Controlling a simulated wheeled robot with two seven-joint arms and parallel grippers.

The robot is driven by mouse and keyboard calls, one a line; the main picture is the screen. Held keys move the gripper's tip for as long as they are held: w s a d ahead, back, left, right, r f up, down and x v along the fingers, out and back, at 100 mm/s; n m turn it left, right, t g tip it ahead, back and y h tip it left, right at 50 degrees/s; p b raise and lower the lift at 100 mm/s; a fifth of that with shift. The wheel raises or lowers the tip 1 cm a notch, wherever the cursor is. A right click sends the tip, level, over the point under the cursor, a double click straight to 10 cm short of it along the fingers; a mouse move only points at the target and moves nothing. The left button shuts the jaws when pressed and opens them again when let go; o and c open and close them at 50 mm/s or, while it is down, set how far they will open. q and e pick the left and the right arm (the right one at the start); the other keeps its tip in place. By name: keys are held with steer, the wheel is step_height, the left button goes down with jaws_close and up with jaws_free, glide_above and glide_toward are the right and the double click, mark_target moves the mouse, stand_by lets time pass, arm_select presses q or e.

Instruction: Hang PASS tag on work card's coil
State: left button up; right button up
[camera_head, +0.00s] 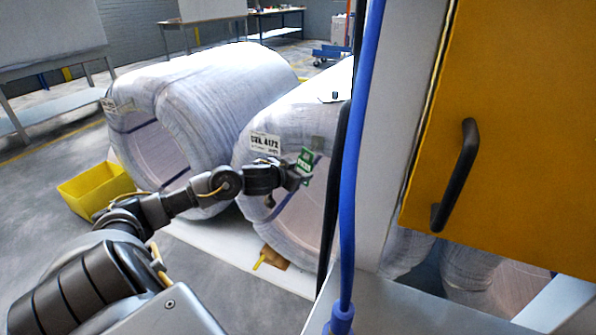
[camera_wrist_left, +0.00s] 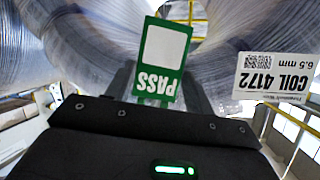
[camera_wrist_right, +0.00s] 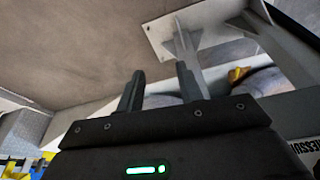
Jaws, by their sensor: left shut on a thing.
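A green PASS tag (camera_head: 306,161) with a white panel is held in my left gripper (camera_head: 298,177), in front of the right-hand wrapped coil (camera_head: 290,118). The tag (camera_wrist_left: 162,60) appears upside down between the fingers in the left wrist view. That coil carries a white label (camera_head: 265,143) reading COIL 4172. The label (camera_wrist_left: 275,75) is right of the tag in the left wrist view. Whether the tag touches the coil cannot be told. No work card can be made out. My right gripper (camera_wrist_right: 160,67) shows only in its wrist view, open and empty.
Another wrapped coil (camera_head: 205,105) with its own label lies to the left. A yellow bin (camera_head: 95,188) stands on the floor beside it. A blue cable (camera_head: 352,160) and a yellow panel with a black handle (camera_head: 458,170) block the right side.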

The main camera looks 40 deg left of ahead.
steer(key=shift+d, duration=0.1)
arm_select(q)
steer(key=o, duration=1.1)
arm_select(e)
steer(key=shift+d+r, duration=0.15)
arm_select(q)
steer(key=shift+s+r, duration=0.2)
steer(key=shift+s, duration=0.3)
steer(key=shift+p+v, duration=1.25)
steer(key=shift+v, duration=3.6)
arm_select(e)
steer(key=shift+s+a+x, duration=0.1)
steer(key=shift+s+x, duration=0.1)
steer(key=shift+x, duration=0.7)
steer(key=shift+s+a+x, duration=0.1)
steer(key=shift+s+x, duration=0.1)
steer(key=shift+x, duration=0.75)
steer(key=shift+s+x, duration=0.2)
steer(key=shift+x, duration=0.7)
arm_select(q)
steer(key=shift+d, duration=0.1)
